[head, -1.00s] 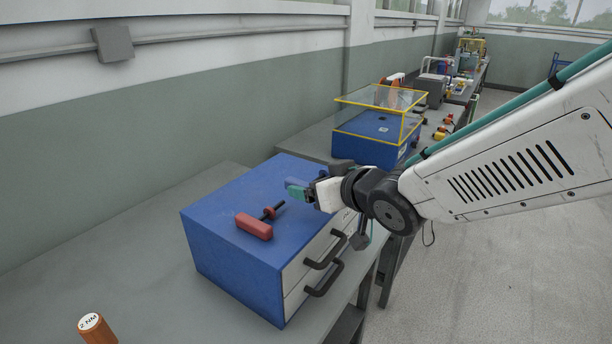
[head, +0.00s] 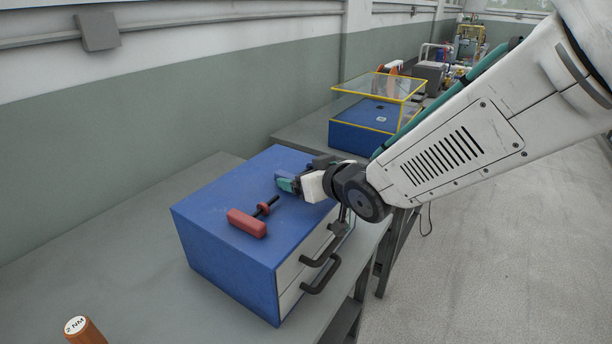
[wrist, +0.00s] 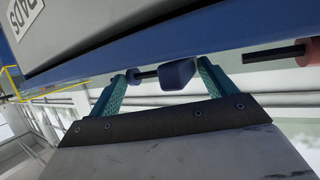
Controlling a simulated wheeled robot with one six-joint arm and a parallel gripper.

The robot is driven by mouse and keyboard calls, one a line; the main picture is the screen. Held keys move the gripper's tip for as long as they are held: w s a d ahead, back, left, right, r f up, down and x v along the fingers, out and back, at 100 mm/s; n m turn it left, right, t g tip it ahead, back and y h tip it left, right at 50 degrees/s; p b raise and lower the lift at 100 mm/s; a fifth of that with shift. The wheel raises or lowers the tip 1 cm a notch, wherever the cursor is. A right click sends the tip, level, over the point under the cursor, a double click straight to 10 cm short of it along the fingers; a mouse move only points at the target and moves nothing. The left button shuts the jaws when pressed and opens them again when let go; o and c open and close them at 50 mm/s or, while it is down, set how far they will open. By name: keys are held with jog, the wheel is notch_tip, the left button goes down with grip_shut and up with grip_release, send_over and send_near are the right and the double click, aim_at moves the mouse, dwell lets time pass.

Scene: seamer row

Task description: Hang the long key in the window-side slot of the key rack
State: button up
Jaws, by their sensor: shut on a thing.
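My gripper (head: 288,184) has teal fingers and is low over the top of a blue drawer cabinet (head: 225,190). In the wrist view, the fingers (wrist: 165,85) are shut on a blue-handled key (wrist: 178,73), its short black shaft pointing toward the left finger. In the head view the blue key is mostly hidden by my gripper. A red-handled key (head: 247,222) with a black shaft and red collar lies on the cabinet top, left of my gripper; it also shows in the wrist view (wrist: 308,52). I cannot make out the key rack or its slots.
The cabinet has black drawer handles (head: 322,275) on its pale front. A blue box (head: 358,138) with a yellow-framed clear cover stands behind. An orange-brown handle marked "2 NM" (head: 85,330) is at the front left. The grey bench (head: 90,265) is clear left of the cabinet.

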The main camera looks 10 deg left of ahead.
jog(key=shift+f, duration=0.15)
jog(key=o, duration=0.9)
jog(key=shift+v, duration=3.9)
jog(key=shift+w+d+f, duration=0.1)
jog(key=shift+d, duration=0.1)
jog(key=shift+d, duration=0.1)
jog(key=s+d+r+m+g+h, duration=0.2)
jog(key=d+m+h, duration=0.55)
jog(key=d, duration=1.75)
jog(key=s+d+m+g+h, duration=0.1)
jog(key=s+d+g, duration=0.2)
jog(key=s, duration=0.7)
jog(key=s+d+m+g+h, duration=0.1)
jog(key=s+d+g, duration=0.1)
jog(key=s+d, duration=0.5)
jog(key=s, duration=0.4)
jog(key=shift+g, duration=0.4)
